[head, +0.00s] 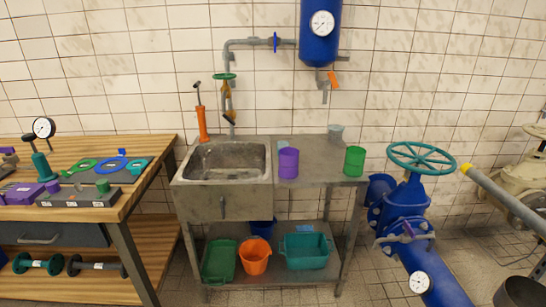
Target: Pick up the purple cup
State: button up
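The purple cup (288,163) stands upright on the grey metal counter (317,158), just right of the sink basin. A green cup (354,161) stands to its right near the counter's right end. My gripper is not in the head view.
The sink (228,162) adjoins the counter on the left, with an orange hand pump (202,125) behind it. A wooden workbench (120,150) stands at left. A blue pipe with a teal handwheel (421,158) stands at right. Bins, including an orange bucket (254,258), sit below.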

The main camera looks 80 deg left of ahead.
aim_at(288, 157)
jog(key=u, duration=1.8)
